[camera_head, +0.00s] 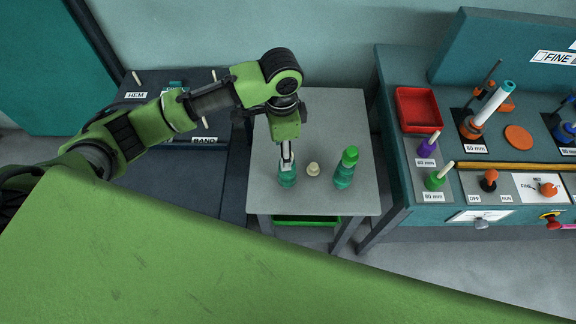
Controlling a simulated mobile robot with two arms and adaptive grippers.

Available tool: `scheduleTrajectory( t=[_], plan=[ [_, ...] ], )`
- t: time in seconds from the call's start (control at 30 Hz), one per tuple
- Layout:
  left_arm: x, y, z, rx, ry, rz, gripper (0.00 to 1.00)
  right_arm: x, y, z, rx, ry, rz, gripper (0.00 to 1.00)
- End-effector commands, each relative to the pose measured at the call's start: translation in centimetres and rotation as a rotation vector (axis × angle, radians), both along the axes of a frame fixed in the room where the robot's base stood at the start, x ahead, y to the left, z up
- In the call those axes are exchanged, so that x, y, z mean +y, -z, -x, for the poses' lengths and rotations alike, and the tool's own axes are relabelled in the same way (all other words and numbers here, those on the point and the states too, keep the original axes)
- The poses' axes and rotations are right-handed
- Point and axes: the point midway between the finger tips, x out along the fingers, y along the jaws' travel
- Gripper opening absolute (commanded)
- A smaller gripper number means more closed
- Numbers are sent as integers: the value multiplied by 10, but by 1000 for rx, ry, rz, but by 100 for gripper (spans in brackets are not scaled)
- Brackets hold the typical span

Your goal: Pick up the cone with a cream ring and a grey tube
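On a small grey table (310,115), a teal cone-like piece (287,180) stands directly under my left gripper (287,164). The gripper points down and its tips are at the top of this piece. Whether the fingers are closed on it is too small to tell, and its top is hidden. A small cream piece (313,169) stands just right of it. Farther right is a teal piece (343,177) with a brighter green top (350,155). I cannot clearly make out a cream ring or a grey tube on any piece. My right gripper is not in view.
A teal workbench (430,215) at right holds a red tray (418,110), purple (428,146) and green (436,180) cones, and an orange-based spindle (472,128). A dark bench (225,150) stands left. A green tray (308,220) is under the table. The table's front is clear.

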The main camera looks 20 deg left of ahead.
Motion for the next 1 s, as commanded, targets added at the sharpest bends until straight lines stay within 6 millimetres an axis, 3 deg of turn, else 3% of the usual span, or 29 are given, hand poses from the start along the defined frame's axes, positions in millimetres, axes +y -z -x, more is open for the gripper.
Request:
scheduleTrajectory(
  t=[0.1,0.17,0.27,0.43,0.53,0.73,1.0],
  plan=[
    [0,22,1,2,0,-1,46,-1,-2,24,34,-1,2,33],
    [-1,31,0,0,-1,1,46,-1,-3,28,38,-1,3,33],
    [-1,40,0,-1,0,2,46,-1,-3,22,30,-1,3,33],
    [-1,51,2,-1,0,0,46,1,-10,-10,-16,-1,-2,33],
    [-2,65,7,2,1,-1,46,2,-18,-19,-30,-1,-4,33],
    [-3,92,7,-2,0,0,46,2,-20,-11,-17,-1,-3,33],
    [-3,96,7,-5,1,1,46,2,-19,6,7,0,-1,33]
  ],
)
